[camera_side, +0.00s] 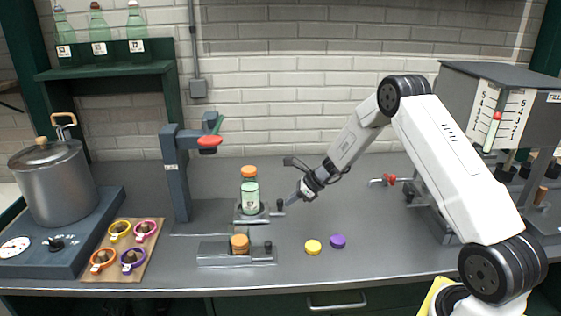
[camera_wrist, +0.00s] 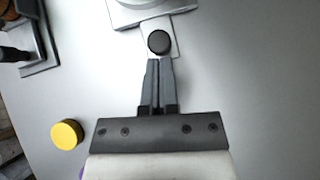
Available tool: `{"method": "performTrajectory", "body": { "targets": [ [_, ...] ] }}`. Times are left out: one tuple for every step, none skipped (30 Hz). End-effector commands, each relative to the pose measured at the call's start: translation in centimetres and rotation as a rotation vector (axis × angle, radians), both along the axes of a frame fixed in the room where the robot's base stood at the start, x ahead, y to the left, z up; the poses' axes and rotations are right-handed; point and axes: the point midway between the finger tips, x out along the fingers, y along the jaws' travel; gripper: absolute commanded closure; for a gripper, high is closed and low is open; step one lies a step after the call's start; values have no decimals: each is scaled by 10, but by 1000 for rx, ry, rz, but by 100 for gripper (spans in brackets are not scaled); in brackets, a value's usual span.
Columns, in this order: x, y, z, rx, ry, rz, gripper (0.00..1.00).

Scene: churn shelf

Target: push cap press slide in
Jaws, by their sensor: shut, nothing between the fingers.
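The cap press (camera_side: 177,180) is a blue-grey column with a red pad (camera_side: 209,141) and green lever on its arm. To its right, a bottle (camera_side: 250,197) with pale green contents and an orange cap (camera_side: 249,172) stands upright on the slide (camera_side: 239,218). The slide's black knob (camera_side: 280,204) sticks up at its right end; it also shows in the wrist view (camera_wrist: 159,42). My gripper (camera_side: 291,200) is shut and empty, just right of the knob. In the wrist view its fingertips (camera_wrist: 159,62) end right at the knob; I cannot tell whether they touch.
A low metal fixture (camera_side: 215,255) in front holds an orange-brown piece (camera_side: 239,243). A yellow cap (camera_side: 313,247) and a purple cap (camera_side: 338,241) lie at front right. A tray of colored cups (camera_side: 152,248) and a pot (camera_side: 55,185) stand left. A gauge cabinet (camera_side: 470,95) stands right.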

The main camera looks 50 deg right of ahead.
Motion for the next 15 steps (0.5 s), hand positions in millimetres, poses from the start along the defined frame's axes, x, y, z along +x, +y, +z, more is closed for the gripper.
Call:
{"method": "performTrajectory", "body": {
  "targets": [
    [6, 7, 0, -1, 0, 5, 100],
    [10, 11, 0, 0, -1, 5, 100],
    [16, 17, 0, 1, -1, 6, 100],
    [20, 22, 0, 1, -1, 6, 100],
    [25, 27, 0, 1, -1, 6, 100],
    [32, 33, 0, 0, -2, 6, 100],
    [37, 38, 0, 0, -2, 6, 100],
    [42, 43, 0, 1, -2, 6, 100],
    [48, 49, 0, 1, -2, 6, 100],
    [53, 54, 0, 1, -1, 6, 100],
    [58, 59, 0, 0, -2, 6, 100],
    [64, 65, 0, 0, -2, 6, 100],
    [68, 69, 0, 0, -2, 6, 100],
    [71, 72, 0, 1, -1, 4, 100],
    [75, 76, 0, 1, -1, 4, 100]
  ]
}}
